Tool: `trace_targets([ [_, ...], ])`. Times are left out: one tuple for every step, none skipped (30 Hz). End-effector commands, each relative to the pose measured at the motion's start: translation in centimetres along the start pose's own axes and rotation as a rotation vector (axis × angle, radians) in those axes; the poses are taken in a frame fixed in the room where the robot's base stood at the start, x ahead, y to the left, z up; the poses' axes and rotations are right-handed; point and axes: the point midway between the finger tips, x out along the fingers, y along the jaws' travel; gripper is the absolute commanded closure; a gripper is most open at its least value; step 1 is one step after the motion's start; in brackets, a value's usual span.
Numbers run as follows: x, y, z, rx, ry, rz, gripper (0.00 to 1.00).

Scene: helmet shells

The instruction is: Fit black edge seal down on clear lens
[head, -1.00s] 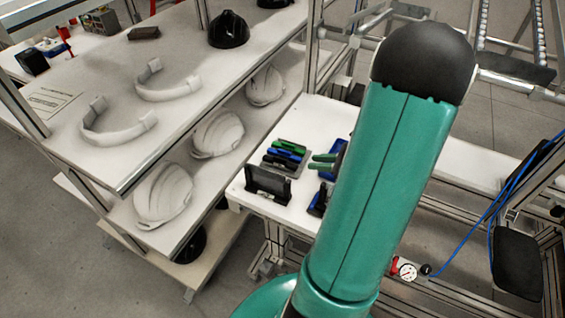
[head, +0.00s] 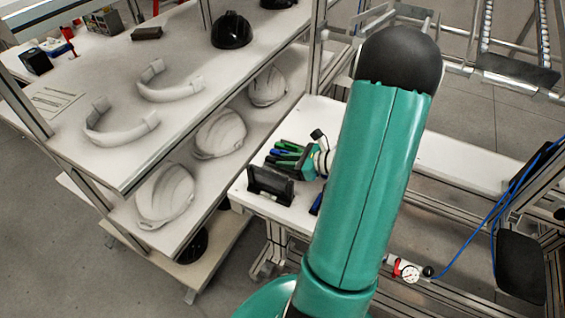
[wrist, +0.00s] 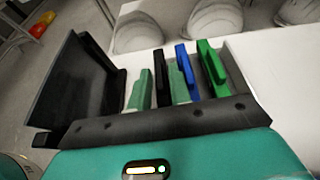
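My gripper (wrist: 160,85) points toward the black holder's row of strips, with its two pale green fingers apart. A narrow black strip, seemingly the black edge seal (wrist: 160,70), stands upright between them; narrow gaps seem to show beside it. A blue strip (wrist: 184,66) and a green strip (wrist: 211,66) stand just right of the fingers. In the head view my gripper (head: 301,166) hangs over these strips. A black upright stand (head: 270,184) is close by, at the left in the wrist view (wrist: 78,85). I cannot make out a clear lens.
White helmet shells (head: 165,196) line the lower shelf left of the small white table (head: 250,205). Above it are two pale curved bands (head: 122,126) and a black helmet (head: 230,30).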

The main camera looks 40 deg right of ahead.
Motion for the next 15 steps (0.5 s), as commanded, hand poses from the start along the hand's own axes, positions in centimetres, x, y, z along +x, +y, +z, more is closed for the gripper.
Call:
trace_targets([
  [-0.02,0.00,0.00,0.000,0.000,0.000,0.80],
  [-0.02,0.00,0.00,0.000,0.000,0.000,0.80],
  [-0.02,0.01,0.01,0.000,0.000,0.000,0.88],
  [-0.03,0.01,0.01,0.000,0.000,0.000,0.94],
  [-0.03,0.01,0.01,0.000,0.000,0.000,1.00],
  [-0.03,0.01,0.01,0.000,0.000,0.000,1.00],
  [-0.03,0.01,0.01,0.000,0.000,0.000,1.00],
  [-0.03,0.01,0.01,0.000,0.000,0.000,1.00],
  [-0.03,0.01,0.01,0.000,0.000,0.000,1.00],
  [-0.03,0.01,0.01,0.000,0.000,0.000,1.00],
  [-0.04,0.01,0.01,0.000,0.000,0.000,1.00],
  [-0.04,0.02,0.02,0.000,0.000,0.000,1.00],
  [-0.04,0.02,0.02,0.000,0.000,0.000,1.00],
  [-0.04,0.01,0.04,0.000,0.000,0.001,1.00],
  [-0.05,0.01,0.08,0.000,0.000,0.001,1.00],
])
